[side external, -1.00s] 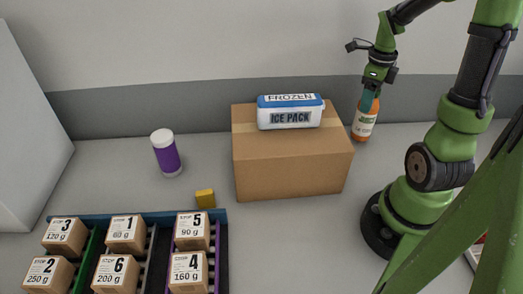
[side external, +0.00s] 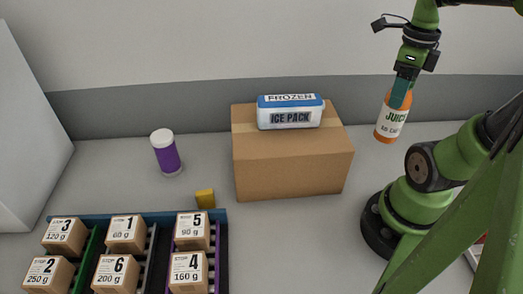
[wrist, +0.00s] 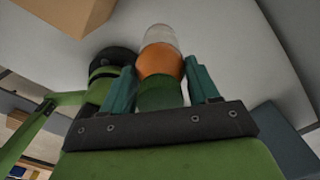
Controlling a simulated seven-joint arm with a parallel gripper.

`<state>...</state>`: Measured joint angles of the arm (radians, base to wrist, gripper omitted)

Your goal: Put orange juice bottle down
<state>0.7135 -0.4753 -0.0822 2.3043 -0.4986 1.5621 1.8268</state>
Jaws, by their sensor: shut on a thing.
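The orange juice bottle (side external: 391,119) has a white label reading "JUICE" and hangs slightly tilted in my gripper (side external: 402,92), right of the cardboard box. My gripper is shut around its upper part. In the wrist view the bottle (wrist: 160,62) sits between the two teal fingers of my gripper (wrist: 163,80), and part of it looks clear. Whether its base touches the table is hard to tell from the side view, but it looks raised.
A cardboard box (side external: 290,165) with a blue and white ice pack (side external: 290,112) on top stands mid-table. A purple bottle (side external: 166,155), a yellow block (side external: 205,199) and a rack (side external: 222,250) of numbered boxes are left. Grey table (side external: 300,240) is clear in front of the cardboard box.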

